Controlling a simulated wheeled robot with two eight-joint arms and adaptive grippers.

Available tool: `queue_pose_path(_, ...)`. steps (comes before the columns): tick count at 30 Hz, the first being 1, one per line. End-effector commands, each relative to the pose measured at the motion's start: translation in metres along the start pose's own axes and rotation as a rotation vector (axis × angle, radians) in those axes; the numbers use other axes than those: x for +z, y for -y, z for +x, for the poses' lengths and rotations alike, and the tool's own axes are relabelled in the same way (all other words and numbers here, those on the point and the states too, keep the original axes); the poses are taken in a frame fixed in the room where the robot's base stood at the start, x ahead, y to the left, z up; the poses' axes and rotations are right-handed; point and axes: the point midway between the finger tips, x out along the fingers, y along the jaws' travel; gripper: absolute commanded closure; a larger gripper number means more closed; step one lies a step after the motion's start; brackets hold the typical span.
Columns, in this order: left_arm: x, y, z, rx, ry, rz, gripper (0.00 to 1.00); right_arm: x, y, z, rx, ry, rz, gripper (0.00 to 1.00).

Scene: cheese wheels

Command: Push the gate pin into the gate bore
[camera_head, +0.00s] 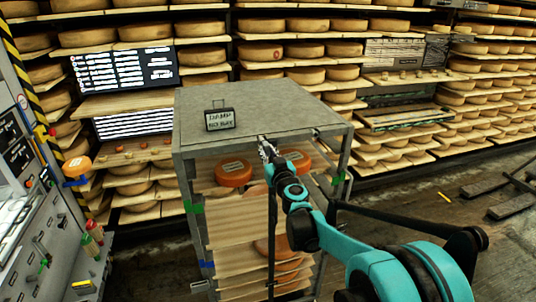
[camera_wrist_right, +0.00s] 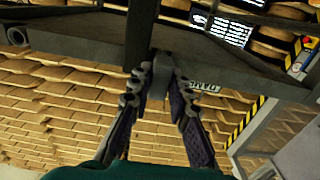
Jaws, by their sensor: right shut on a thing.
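My right gripper (camera_head: 268,150) is at the top front edge of the grey metal rack. In the right wrist view its fingers (camera_wrist_right: 161,85) are shut on a small grey piece, probably the gate pin (camera_wrist_right: 163,68). A dark upright bar (camera_head: 271,240) runs down the rack front below the gripper. It also shows beside the fingertips in the wrist view (camera_wrist_right: 141,30). A small round fitting (camera_head: 317,133) sits at the rack's top right; I cannot tell whether it is the gate bore. My left gripper is not in view.
The rack (camera_head: 300,105) carries a small sign (camera_head: 220,120) on top and orange cheese wheels (camera_head: 233,172) on boards inside. Shelves of cheese (camera_head: 310,75) line the back wall. A control cabinet (camera_head: 30,190) stands at the left. Floor shows at the right.

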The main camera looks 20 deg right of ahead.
Motion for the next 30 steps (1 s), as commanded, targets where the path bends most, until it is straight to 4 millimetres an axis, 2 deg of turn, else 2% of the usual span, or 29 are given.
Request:
queue_pose_path(11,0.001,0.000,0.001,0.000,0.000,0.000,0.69,0.000,0.000,0.010,0.000,0.000,0.000,1.00)
queue_pose_path(12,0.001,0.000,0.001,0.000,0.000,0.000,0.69,0.000,0.000,0.009,0.000,0.000,0.000,0.72)
queue_pose_path(14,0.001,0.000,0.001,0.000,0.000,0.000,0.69,0.000,0.000,0.009,0.000,0.000,0.000,0.58)
queue_pose_path(24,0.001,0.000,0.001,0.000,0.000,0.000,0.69,0.000,0.000,0.007,0.000,0.000,0.000,0.58)
queue_pose_path(26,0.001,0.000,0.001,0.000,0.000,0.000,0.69,0.000,0.000,0.002,0.000,0.000,0.000,0.58)
queue_pose_path(30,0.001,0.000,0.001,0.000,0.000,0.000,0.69,0.000,0.000,-0.022,0.001,0.000,0.000,0.58)
